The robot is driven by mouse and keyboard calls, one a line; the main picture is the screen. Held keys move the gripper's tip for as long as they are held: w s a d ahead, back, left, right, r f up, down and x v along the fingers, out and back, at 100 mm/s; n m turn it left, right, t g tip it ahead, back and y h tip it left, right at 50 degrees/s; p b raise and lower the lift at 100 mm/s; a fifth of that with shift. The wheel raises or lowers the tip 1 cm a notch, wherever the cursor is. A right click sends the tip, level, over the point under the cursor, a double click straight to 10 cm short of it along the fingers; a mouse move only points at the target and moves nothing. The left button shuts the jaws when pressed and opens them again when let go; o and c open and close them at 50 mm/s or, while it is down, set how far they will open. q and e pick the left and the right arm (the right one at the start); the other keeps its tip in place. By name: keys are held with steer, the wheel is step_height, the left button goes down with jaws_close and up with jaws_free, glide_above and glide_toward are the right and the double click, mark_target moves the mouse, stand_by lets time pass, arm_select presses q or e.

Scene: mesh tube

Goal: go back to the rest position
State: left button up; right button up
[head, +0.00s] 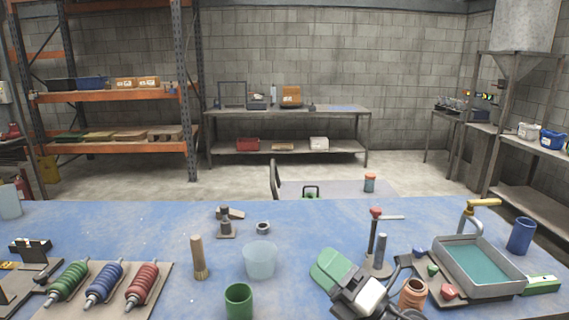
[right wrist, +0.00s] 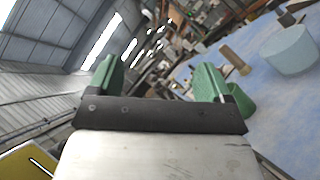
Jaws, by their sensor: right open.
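My right gripper (head: 328,268) is over the front of the blue table, right of the middle, with its green fingers pointing up and left. In the right wrist view the two green fingers (right wrist: 157,82) stand wide apart with nothing between them. The gripper looks empty and tilted, and the wrist camera sees the room at a slant. My left gripper does not show in either view.
The blue table (head: 330,222) holds a translucent cup (head: 260,260), a green cup (head: 239,302), a brush (head: 198,258), and a board of coloured rollers (head: 103,284). A grey tray (head: 480,262), a copper-coloured pot (head: 413,294) and a blue cup (head: 520,236) stand right of my gripper.

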steer(key=s+d+f+m+t+h, duration=0.1)
steer(key=s+d+f+m+h, duration=0.2)
steer(key=d+f+m+h, duration=0.55)
steer(key=s+d+f+m+t+h, duration=0.1)
steer(key=s+d+f+m+h, duration=0.25)
steer(key=f+m+h, duration=1.05)
steer(key=s+d+f+m+g+y, duration=0.1)
steer(key=s+f+m+g+y, duration=0.15)
steer(key=s+m+g, duration=0.55)
steer(key=s+d+f+m+g+y, duration=0.1)
steer(key=s+f+m+g, duration=0.2)
steer(key=s, duration=0.9)
step_height(320, 180, down, 27)
steer(key=s+n+g, duration=0.1)
steer(key=s+g, duration=0.1)
steer(key=s+d+f+g, duration=0.1)
steer(key=s+d+f, duration=0.1)
steer(key=s+f, duration=1.2)
steer(key=shift+s+f, duration=0.15)
steer(key=shift+f, duration=0.25)
steer(key=shift+n, duration=0.25)
